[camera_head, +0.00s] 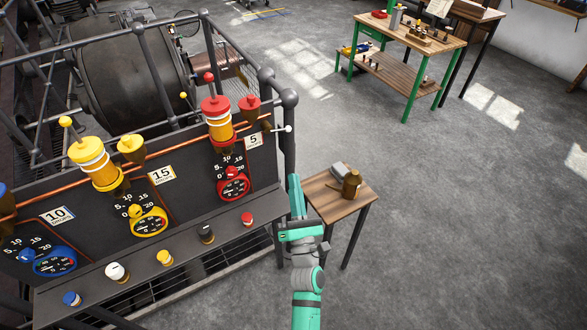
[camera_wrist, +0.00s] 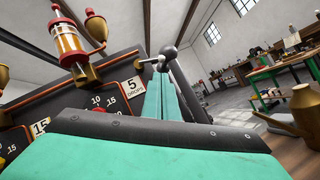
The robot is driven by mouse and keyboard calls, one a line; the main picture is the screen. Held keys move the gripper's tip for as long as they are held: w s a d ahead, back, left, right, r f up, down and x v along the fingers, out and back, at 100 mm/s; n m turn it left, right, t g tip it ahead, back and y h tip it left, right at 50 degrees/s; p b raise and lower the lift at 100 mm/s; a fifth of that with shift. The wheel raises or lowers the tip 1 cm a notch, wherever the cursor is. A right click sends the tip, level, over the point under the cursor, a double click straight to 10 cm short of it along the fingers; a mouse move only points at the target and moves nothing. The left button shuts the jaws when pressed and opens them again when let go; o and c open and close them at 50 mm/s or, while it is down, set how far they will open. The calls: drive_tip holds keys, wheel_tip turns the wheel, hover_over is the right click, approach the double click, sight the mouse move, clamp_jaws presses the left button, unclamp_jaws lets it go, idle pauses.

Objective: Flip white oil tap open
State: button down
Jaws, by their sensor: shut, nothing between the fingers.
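The white oil tap (camera_head: 287,129) is a small pale lever at the right end of the copper pipe, beside the panel's dark corner post. In the wrist view the white tap (camera_wrist: 160,62) shows just left of and near the tips of my gripper. My teal gripper (camera_head: 294,182) is shut and empty, in front of the panel's right end and lower than the tap in the head view. In the wrist view my gripper (camera_wrist: 168,76) points at the dark ball joint by the tap. I cannot tell whether the fingertips touch the tap.
The copper pipe (camera_head: 190,148) runs along the panel top, under a red oiler (camera_head: 217,119) and a yellow oiler (camera_head: 98,163). A small wooden table (camera_head: 325,203) with a brown oil can (camera_head: 351,184) stands close right of my arm. Open floor lies further right.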

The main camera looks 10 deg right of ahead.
drive_tip(key=shift+s+a+f, duration=0.25)
drive_tip(key=shift+s+f, duration=0.2)
drive_tip(key=shift+s, duration=0.25)
drive_tip(key=shift+w+d, duration=0.1)
drive_tip(key=shift+w, duration=0.05)
